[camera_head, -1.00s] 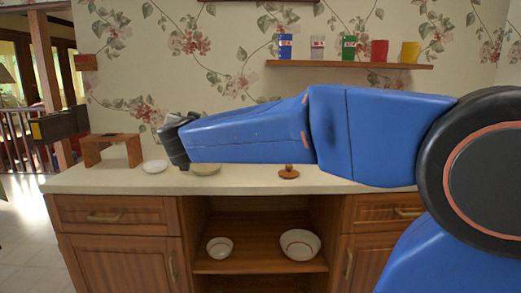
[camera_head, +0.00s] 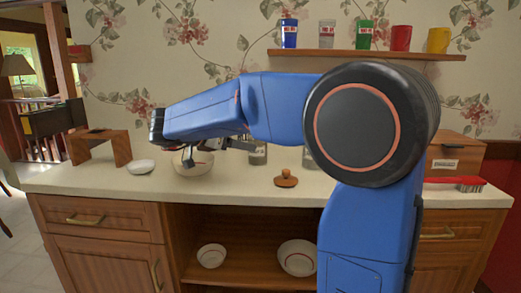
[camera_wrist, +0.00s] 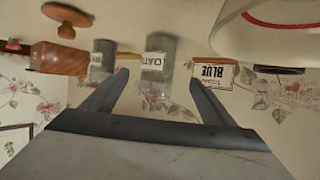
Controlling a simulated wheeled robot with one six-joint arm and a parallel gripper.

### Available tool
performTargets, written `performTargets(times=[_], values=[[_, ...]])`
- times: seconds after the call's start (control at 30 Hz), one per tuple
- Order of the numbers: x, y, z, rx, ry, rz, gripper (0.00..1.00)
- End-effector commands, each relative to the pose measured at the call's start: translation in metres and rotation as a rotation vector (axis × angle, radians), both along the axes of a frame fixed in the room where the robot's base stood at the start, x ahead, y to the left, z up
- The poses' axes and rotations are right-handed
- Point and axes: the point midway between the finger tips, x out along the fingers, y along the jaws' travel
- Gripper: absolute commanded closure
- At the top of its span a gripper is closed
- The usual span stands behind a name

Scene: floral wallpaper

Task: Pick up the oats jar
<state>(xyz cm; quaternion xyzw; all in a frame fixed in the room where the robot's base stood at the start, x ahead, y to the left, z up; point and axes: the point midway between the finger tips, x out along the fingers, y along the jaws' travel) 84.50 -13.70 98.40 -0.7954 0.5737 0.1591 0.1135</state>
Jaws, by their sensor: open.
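The oats jar is a clear glass jar with a white label, upside down in the wrist view (camera_wrist: 157,65), where it shows between the fingers of my gripper (camera_wrist: 158,78). The fingers are apart and nothing is held. In the head view a jar that matches it (camera_head: 258,154) stands on the counter, partly hidden by my arm. My gripper (camera_head: 200,158) is in front of the white bowl there, left of that jar. A second glass jar (camera_wrist: 102,60) stands beside the oats jar, and also shows at my arm's edge in the head view (camera_head: 308,158).
A white bowl (camera_head: 182,167) and a small dish (camera_head: 140,167) sit left on the counter (camera_head: 100,183). A wooden box (camera_head: 456,158) and red brush (camera_head: 455,183) are right. A shelf (camera_head: 370,54) holds several cups.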

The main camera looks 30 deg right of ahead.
Motion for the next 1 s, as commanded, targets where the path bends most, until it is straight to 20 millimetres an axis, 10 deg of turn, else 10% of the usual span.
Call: performTargets(times=[0.5,1.0], values=[[0.025,-0.076,-0.033,0.0,-0.001,-0.001,0.21],[0.032,-0.109,-0.05,0.0,-0.001,-0.001,0.21]])
